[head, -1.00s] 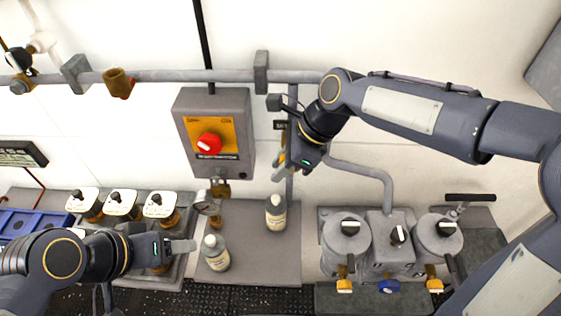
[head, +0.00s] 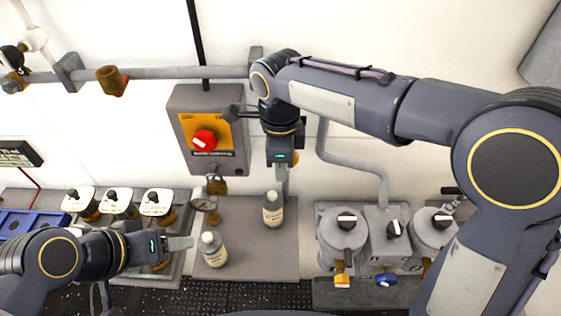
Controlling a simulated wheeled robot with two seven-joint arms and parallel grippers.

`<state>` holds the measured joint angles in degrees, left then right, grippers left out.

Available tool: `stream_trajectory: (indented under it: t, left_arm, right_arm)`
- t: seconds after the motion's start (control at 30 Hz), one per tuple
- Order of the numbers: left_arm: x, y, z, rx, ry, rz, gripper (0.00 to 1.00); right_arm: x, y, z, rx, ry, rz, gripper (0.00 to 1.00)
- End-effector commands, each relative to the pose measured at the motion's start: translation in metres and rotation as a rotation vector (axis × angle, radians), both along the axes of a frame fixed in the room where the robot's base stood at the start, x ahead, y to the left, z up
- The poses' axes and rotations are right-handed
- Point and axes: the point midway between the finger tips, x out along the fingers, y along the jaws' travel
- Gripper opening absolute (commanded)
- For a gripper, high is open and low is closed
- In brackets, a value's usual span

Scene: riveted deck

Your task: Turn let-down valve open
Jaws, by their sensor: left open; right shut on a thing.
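A small orange-brown part (head: 297,155) shows just right of the gripper. It looks like part of the let-down valve, but I cannot make out the handle or its angle. My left gripper (head: 185,243) is open and empty at lower left, over the edge of the grey bench, just left of a labelled bottle (head: 213,250).
A grey box with a red knob (head: 204,140) is left of my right gripper. A second bottle (head: 272,210) stands below that gripper.

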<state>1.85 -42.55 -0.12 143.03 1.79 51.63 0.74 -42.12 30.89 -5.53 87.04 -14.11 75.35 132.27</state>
Motion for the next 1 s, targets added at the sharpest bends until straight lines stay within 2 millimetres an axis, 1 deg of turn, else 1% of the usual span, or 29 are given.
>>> stream_trajectory:
  t: [0.33, 0.37, 0.5, 0.83, 0.93, 1.0]
  left_arm:
    - [0.0, 0.0, 0.0, 0.0, 0.0, 0.0, 0.56]
    - [0.0, 0.0, 0.0, 0.0, 0.0, 0.0, 0.56]
    - [0.0, 0.0, 0.0, 0.0, 0.0, 0.0, 0.56]
    - [0.0, 0.0, -0.001, 0.0, 0.0, 0.0, 0.56]
    - [0.0, 0.0, -0.003, 0.0, 0.0, 0.0, 0.56]
    - [0.0, 0.0, -0.005, 0.0, 0.0, 0.0, 0.56]
  right_arm:
    - [0.0, -0.001, -0.001, -0.004, -0.001, 0.002, 0.01]
    - [0.0, -0.001, -0.001, -0.004, 0.0, 0.002, 0.26]
    - [0.0, -0.001, -0.001, -0.004, 0.0, 0.002, 0.45]
    - [0.0, 0.0, 0.002, -0.002, 0.0, 0.001, 0.45]
    - [0.001, 0.0, 0.012, -0.001, -0.002, 0.001, 0.45]
    - [0.0, 0.0, 0.024, 0.0, -0.002, 0.0, 0.45]
